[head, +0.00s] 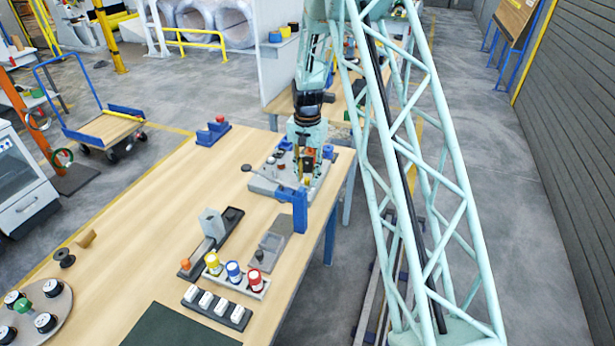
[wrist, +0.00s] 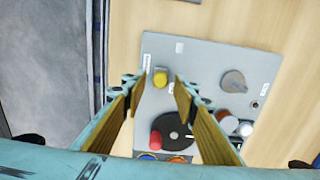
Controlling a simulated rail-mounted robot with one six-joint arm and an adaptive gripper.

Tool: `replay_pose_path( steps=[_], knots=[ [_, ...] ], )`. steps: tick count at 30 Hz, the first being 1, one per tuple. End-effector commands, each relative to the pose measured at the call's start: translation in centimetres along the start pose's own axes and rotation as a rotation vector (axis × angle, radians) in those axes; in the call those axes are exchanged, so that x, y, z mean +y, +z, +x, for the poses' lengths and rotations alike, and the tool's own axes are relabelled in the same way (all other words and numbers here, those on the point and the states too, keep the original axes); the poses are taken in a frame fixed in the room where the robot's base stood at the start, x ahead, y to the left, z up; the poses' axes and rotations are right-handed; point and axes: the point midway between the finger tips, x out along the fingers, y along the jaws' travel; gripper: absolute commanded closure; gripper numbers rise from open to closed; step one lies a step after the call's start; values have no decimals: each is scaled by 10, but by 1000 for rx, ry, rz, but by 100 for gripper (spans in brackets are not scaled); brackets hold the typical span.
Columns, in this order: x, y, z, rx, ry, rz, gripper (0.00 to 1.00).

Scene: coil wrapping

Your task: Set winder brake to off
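A light grey control panel (head: 262,185) lies on the far end of the wooden table; it also shows in the wrist view (wrist: 205,65). On it are a yellow knob (wrist: 160,77), a grey round knob (wrist: 233,82), a red knob (wrist: 156,139) and a black disc (wrist: 176,127). Small white labels are too small to read, so I cannot tell which control is the winder brake or its setting. My gripper (wrist: 160,90) is open above the panel, pointing down, its fingertips on either side of the yellow knob in the picture. I cannot tell whether they touch it.
A blue post (head: 300,210) with a dark lever stands at the panel's near edge. Nearer are a grey block fixture (head: 212,225), a rack of coloured-topped jars (head: 236,277) and a dark strip of white blocks (head: 216,307). The table's left middle is clear.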

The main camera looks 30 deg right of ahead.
Motion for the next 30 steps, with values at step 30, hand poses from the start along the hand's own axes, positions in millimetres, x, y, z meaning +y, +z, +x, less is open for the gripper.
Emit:
replay_pose_path(
  steps=[30],
  knots=[
    [0, -1, -109, 2, -1, 0, 73]
  ],
)
